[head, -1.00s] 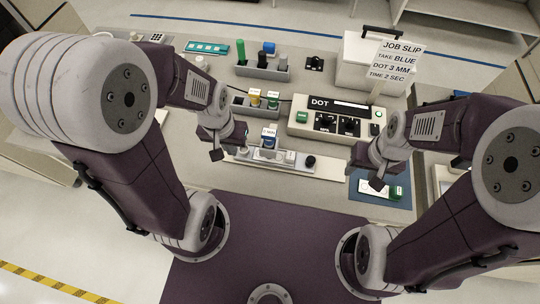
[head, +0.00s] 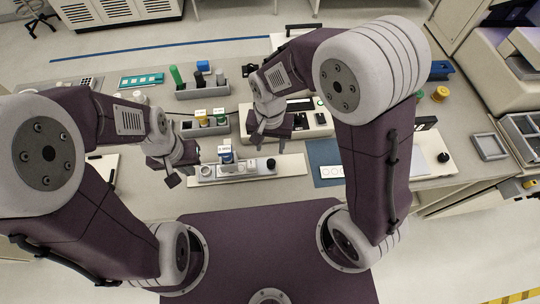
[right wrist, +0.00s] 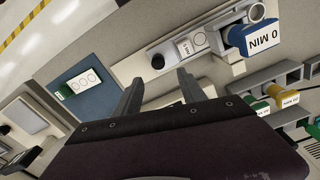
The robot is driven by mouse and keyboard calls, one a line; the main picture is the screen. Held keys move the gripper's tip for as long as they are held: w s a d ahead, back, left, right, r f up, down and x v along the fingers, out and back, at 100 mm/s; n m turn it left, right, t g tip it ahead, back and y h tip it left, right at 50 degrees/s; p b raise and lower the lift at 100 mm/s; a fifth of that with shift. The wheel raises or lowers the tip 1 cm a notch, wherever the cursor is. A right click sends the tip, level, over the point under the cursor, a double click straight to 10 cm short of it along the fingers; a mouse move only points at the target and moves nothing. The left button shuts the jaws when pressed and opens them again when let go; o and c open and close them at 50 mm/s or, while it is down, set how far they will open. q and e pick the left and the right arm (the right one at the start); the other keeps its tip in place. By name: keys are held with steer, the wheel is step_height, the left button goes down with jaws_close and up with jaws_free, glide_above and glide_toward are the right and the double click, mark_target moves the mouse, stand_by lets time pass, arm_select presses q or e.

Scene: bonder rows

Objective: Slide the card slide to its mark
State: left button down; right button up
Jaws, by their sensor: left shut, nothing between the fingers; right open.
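A long pale strip (head: 290,168) lies along the front of the bench. On it is a pale slide block (head: 235,171) with a black knob (head: 271,164) towards its right; the knob also shows in the right wrist view (right wrist: 158,61). I cannot make out a mark on the strip. My right gripper (head: 269,140) is open and empty, above and behind the knob in the head view; its fingers (right wrist: 160,84) show apart below the knob. My left gripper (head: 183,180) is shut and empty, left of the strip.
A DOT box (head: 318,118) stands behind the strip, partly hidden by my right arm. Bottle racks (head: 205,128) stand behind to the left.

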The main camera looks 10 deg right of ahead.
mark_target(271, 161)
steer(key=shift+s+d+f, duration=0.1)
steer(key=shift+s+f, duration=0.05)
steer(key=shift+f, duration=0.1)
step_height(271, 161, down, 9)
steer(key=shift+d+r, duration=0.1)
steer(key=shift+r, duration=0.05)
jaws_close()
stand_by(1.3)
